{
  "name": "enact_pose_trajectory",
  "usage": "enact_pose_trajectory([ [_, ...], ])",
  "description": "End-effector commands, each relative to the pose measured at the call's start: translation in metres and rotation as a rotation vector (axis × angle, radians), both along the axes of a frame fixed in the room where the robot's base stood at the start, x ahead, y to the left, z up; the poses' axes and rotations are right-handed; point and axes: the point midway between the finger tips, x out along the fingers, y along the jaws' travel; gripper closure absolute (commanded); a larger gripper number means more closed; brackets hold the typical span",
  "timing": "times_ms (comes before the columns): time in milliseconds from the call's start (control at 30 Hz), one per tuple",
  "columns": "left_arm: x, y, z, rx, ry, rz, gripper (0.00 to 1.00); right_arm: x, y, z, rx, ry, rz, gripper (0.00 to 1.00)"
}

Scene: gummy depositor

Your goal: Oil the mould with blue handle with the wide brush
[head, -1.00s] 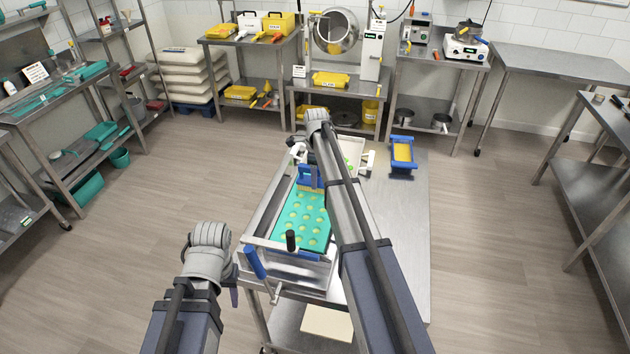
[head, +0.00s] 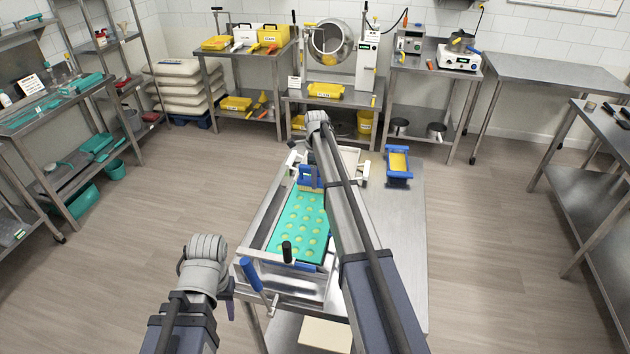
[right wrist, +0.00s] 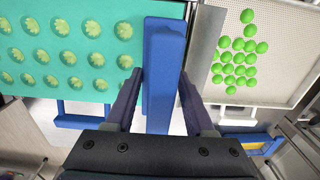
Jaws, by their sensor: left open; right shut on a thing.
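The teal mould (head: 303,222) lies in the metal frame on the centre table. Its round cavities look pale yellow-green, and a blue handle bar (head: 308,267) shows at its near end. The mould also shows on the left of the right wrist view (right wrist: 70,50). My right gripper (right wrist: 158,85) is shut on the blue handle of the wide brush (right wrist: 163,60). In the head view the brush (head: 311,175) is over the mould's far end, tan bristles down; contact is unclear. My left gripper (head: 231,297) is open and empty, left of the frame's near end.
A white tray with green gummies (right wrist: 240,55) lies beyond the mould. A blue-gripped crank (head: 252,273) and a black knob (head: 287,251) stand at the frame's near end. A blue and yellow piece (head: 398,163) sits at back right. The table's right side (head: 405,235) is clear.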

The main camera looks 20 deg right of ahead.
Motion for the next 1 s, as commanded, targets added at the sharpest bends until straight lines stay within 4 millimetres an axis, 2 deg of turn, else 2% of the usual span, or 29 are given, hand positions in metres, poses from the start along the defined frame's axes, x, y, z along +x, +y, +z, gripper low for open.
enact_pose_trajectory([
  [533, 0.0, 0.0, 0.005, 0.0, 0.0, 0.0, 0.5, 0.003, -0.003, 0.005, -0.001, -0.002, -0.001, 1.0],
  [1000, 0.0, 0.0, 0.058, -0.002, 0.0, 0.009, 0.5, 0.003, -0.002, 0.058, 0.0, 0.0, 0.0, 1.0],
])
